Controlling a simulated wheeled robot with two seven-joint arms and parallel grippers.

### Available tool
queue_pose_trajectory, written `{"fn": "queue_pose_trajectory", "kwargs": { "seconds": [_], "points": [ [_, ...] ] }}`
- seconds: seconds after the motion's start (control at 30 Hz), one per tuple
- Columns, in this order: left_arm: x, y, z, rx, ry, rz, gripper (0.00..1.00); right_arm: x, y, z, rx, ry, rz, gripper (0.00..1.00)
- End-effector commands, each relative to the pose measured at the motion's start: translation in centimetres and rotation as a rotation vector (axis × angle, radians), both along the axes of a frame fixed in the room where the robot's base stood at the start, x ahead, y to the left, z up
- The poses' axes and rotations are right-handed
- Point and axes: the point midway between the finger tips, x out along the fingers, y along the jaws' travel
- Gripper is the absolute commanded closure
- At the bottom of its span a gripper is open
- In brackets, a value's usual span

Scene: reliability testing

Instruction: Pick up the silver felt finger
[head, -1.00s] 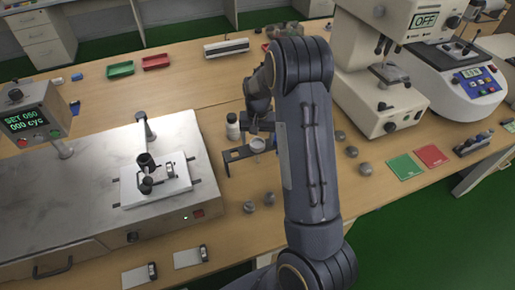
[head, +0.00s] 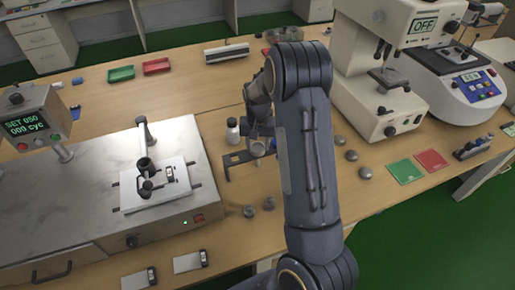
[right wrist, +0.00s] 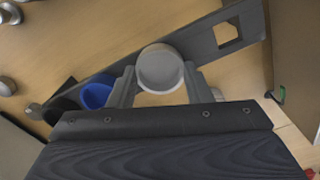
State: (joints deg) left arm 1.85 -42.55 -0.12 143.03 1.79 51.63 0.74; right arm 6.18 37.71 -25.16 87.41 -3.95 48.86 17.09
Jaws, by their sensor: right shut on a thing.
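The silver felt finger (right wrist: 160,68) is a pale grey, round-ended piece between the two fingers of my right gripper (right wrist: 158,88) in the right wrist view. The gripper is shut on it. In the head view the felt finger (head: 257,148) shows below my right gripper (head: 262,130), partly hidden by my arm. It is at the dark rack (head: 238,158); I cannot tell whether it is seated or clear of it. In the right wrist view the rack (right wrist: 200,40) runs behind it, with an empty square opening and a blue piece (right wrist: 96,95). My left gripper is not in view.
A small white bottle (head: 232,132) stands behind the rack. A metal-topped tester (head: 90,190) is to the left and a white microscope-like instrument (head: 385,95) to the right. Several grey round pieces (head: 249,211) lie on the wooden table (head: 215,262).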

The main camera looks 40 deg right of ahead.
Motion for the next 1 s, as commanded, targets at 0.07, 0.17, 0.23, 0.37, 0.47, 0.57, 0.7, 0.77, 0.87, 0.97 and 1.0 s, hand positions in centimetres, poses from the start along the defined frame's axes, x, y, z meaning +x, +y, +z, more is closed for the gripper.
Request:
{"fn": "queue_pose_trajectory", "kwargs": {
  "seconds": [0.07,0.17,0.23,0.37,0.47,0.57,0.7,0.77,0.87,0.97,1.0],
  "points": [
    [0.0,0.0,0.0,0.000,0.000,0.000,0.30,0.1,0.0,0.3,-0.001,-0.002,0.000,0.91],
    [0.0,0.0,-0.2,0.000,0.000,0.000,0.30,0.1,0.0,1.1,-0.002,-0.005,0.000,0.91],
    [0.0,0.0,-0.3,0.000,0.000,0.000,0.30,0.1,0.0,1.9,0.000,-0.005,0.000,0.91],
    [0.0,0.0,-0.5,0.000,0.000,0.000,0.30,0.1,0.0,4.0,-0.002,-0.007,0.000,0.91],
    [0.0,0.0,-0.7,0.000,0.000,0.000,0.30,0.2,0.0,6.0,-0.001,-0.008,0.000,0.91],
    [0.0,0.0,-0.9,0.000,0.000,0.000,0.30,0.1,0.0,8.0,-0.001,-0.007,0.000,0.91],
    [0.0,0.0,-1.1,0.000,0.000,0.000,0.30,0.1,0.0,11.0,-0.002,-0.007,0.000,0.91],
    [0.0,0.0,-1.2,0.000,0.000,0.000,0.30,0.1,0.0,12.3,-0.002,-0.007,0.000,0.91],
    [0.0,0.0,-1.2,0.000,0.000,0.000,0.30,0.1,0.0,14.3,-0.001,-0.006,0.000,0.91],
    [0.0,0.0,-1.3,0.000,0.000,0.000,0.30,0.1,0.0,16.0,-0.001,-0.004,0.000,0.91],
    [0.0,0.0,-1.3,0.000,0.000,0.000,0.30,0.1,0.0,16.5,-0.001,-0.004,0.000,0.91]
  ]
}}
